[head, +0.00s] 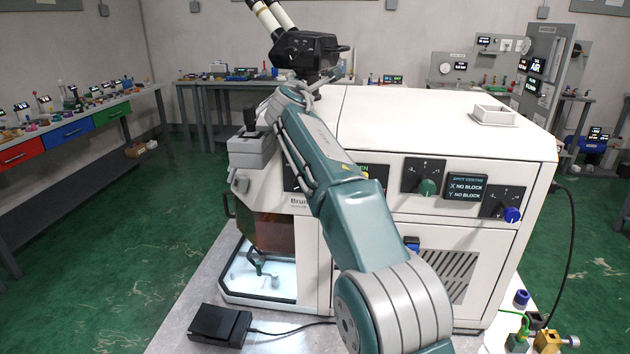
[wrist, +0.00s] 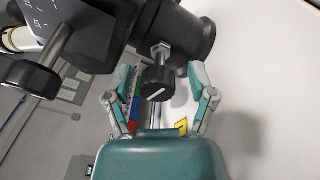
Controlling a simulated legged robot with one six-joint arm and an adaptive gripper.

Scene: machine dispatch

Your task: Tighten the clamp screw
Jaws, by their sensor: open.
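The clamp screw (wrist: 157,83) is a short black knob with a white line across its face, on a metal shaft that enters a black cylindrical part of the microscope head (wrist: 185,35). My gripper (wrist: 160,76) is open. Its two fingers stand apart on either side of the knob, with gaps showing on both sides and no visible contact. In the head view, the black microscope head (head: 305,50) with white eyepieces sits above the white machine (head: 430,120). My arm reaches up to it, and the clamp screw cannot be made out there.
A second black knob (wrist: 30,78) on a metal rod lies left of my gripper in the wrist view. The machine's front has a green knob (head: 428,187), a blue knob (head: 512,214) and a display (head: 465,187) reading "NO BLOCK". A joystick box (head: 250,150) stands at its left.

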